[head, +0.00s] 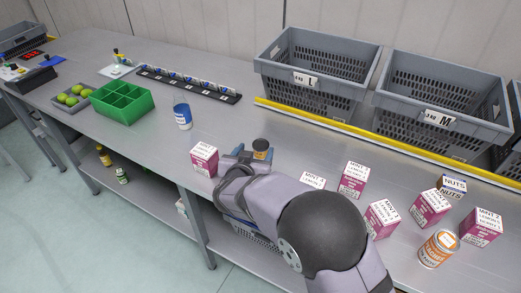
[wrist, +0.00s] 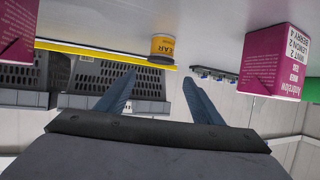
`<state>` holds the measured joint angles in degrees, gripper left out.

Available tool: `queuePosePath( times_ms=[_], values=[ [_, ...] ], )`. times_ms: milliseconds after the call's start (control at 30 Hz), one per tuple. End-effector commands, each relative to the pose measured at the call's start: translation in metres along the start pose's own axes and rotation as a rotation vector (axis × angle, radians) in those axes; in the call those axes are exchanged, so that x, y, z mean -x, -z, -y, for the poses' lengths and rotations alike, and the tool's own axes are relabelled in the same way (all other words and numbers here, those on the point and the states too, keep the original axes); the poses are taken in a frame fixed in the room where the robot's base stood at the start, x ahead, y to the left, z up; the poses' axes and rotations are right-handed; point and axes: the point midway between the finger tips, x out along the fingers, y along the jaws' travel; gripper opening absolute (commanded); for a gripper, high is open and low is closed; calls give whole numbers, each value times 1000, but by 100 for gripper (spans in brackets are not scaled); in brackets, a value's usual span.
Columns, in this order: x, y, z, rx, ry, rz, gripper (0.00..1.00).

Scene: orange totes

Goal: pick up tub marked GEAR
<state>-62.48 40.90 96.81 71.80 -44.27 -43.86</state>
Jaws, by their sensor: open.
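The tub marked GEAR is a small yellow tub with a dark lid, upright on the bench; it shows in the head view (head: 261,151). In the wrist view, which is upside down, the tub (wrist: 162,48) shows part of its label, reading "EAR". My gripper (head: 256,156) is low over the bench on the near side of the tub. In the wrist view, my gripper (wrist: 158,76) is open and empty, and the tub appears just beyond the fingertips, roughly centred between them. My arm hides part of the bench behind the gripper.
A pink-and-white box (head: 204,159) stands just left of my gripper; it also shows in the wrist view (wrist: 272,62). Several similar boxes and an orange tin (head: 438,249) stand to the right. Grey crates (head: 318,80) stand behind a yellow rail (head: 330,122).

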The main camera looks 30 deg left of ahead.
Motion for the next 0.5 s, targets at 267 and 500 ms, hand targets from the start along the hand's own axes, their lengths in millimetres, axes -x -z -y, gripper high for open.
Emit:
queuePosePath(
  times_ms=[267,500],
  values=[
    [-7,-13,0,-2,0,-1,61],
    [-24,-13,-1,-2,-1,0,61]
  ],
)
